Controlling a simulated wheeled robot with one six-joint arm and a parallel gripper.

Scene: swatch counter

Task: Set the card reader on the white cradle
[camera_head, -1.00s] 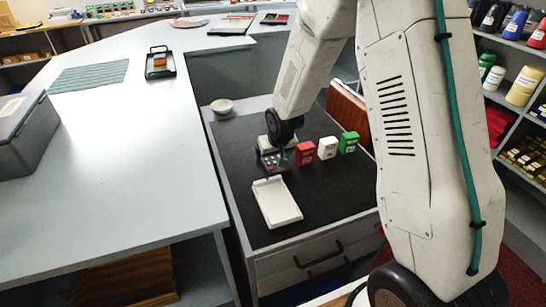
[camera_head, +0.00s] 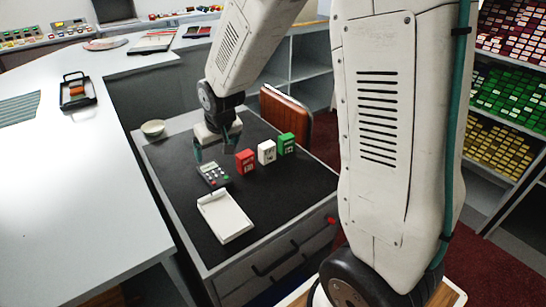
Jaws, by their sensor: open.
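My gripper (camera_head: 217,148) is open and empty above and behind the card reader, with one dark finger to each side. The fingers appear clear of the reader, but the exact gap is hard to tell.
Red (camera_head: 245,162), white (camera_head: 266,152) and green (camera_head: 286,144) boxes stand in a row to the right of the reader. The black top (camera_head: 290,200) is clear right of the cradle.

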